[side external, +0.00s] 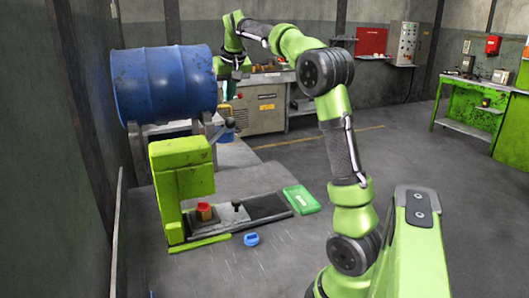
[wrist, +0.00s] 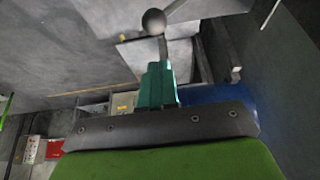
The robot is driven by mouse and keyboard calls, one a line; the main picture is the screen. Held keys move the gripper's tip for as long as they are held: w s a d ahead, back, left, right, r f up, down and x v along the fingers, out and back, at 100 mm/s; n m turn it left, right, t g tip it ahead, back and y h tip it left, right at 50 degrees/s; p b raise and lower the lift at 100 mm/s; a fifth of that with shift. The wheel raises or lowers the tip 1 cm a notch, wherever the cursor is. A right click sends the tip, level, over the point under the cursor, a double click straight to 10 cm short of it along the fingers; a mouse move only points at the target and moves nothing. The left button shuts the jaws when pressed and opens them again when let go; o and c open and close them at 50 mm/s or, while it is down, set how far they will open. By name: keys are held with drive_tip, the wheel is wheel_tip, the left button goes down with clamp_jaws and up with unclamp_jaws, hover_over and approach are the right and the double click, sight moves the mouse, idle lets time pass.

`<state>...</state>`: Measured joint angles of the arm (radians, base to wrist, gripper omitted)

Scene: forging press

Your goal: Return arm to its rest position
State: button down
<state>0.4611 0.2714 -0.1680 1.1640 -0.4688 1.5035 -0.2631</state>
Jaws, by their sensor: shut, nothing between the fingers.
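My green arm reaches up and over to the left in the side view. My gripper (side external: 230,91) is raised in the air just right of the blue barrel and points down. Its teal fingers also show in the wrist view (wrist: 158,86), closed together with nothing held. The green press (side external: 180,168) stands below and to the left, well apart from my gripper. A red and yellow piece (side external: 204,211) sits at the press on its dark base.
The blue barrel (side external: 163,82) lies on its side on a stand. A dark ball-ended lever (wrist: 154,22) shows past my fingertips. A green tray (side external: 302,199) and a small blue part (side external: 251,239) lie low near the press. A green workbench (side external: 475,112) is far right.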

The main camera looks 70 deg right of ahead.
drive_tip(key=shift+r, duration=0.6)
drive_tip(key=shift+d, duration=0.1)
drive_tip(key=s+a+f+n+t+y, duration=0.1)
drive_tip(key=s+a+f, duration=0.3)
drive_tip(key=a, duration=0.6)
drive_tip(key=s+a+f+n+t+y, duration=0.1)
drive_tip(key=s+a+f, duration=0.4)
drive_tip(key=a, duration=0.6)
drive_tip(key=s+a+f+n+t+y, duration=0.1)
drive_tip(key=s+a+f+n+y, duration=0.2)
drive_tip(key=s+a, duration=0.5)
drive_tip(key=a+f, duration=0.1)
drive_tip(key=a, duration=0.2)
drive_tip(key=shift+a+f+t+y, duration=0.2)
drive_tip(key=shift+f+t+y, duration=0.05)
drive_tip(key=shift+t+y, duration=0.05)
drive_tip(key=c, duration=1.8)
unclamp_jaws()
drive_tip(key=shift+c, duration=0.2)
